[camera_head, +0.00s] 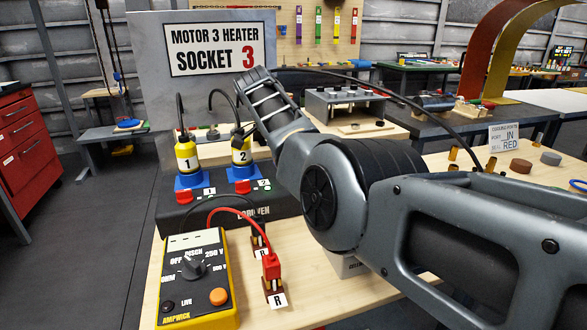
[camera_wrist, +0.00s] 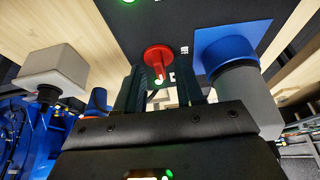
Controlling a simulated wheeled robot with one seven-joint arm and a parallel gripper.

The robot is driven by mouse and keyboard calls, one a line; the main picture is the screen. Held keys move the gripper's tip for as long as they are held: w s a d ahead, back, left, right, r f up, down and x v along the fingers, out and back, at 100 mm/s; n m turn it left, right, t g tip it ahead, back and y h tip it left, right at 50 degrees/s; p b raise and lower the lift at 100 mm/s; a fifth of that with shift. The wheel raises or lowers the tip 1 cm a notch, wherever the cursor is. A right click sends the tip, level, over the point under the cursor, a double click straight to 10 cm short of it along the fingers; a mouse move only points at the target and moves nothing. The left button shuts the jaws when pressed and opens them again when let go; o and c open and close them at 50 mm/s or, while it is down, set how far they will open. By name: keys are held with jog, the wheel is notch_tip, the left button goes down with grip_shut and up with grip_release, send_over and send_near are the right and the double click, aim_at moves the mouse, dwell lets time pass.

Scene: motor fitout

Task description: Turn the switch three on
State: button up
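In the wrist view a red switch (camera_wrist: 157,54) on a dark panel (camera_wrist: 130,25) is ahead of my gripper (camera_wrist: 162,88). Its lever points down in the picture, with a green glow at its tip. The dark fingers are apart, one on each side of the lever; contact cannot be told. A blue socket (camera_wrist: 224,38) with a grey plug is right of the switch. Its number is not readable. In the head view the black panel (camera_head: 235,213) shows red switches 1 (camera_head: 184,197) and 2 (camera_head: 243,187). My arm covers the panel's right part and my gripper is hidden.
A yellow tester (camera_head: 193,285) with red and black leads stands in front of the panel. Plugs 1 (camera_head: 187,158) and 2 (camera_head: 241,152) sit in blue sockets. A "Motor 3 heater socket 3" sign (camera_head: 213,50) stands behind. A grey-topped box (camera_wrist: 52,66) is left in the wrist view.

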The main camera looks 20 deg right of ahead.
jog(key=v, duration=0.7)
jog(key=shift+r, duration=0.15)
jog(key=shift+a, duration=0.1)
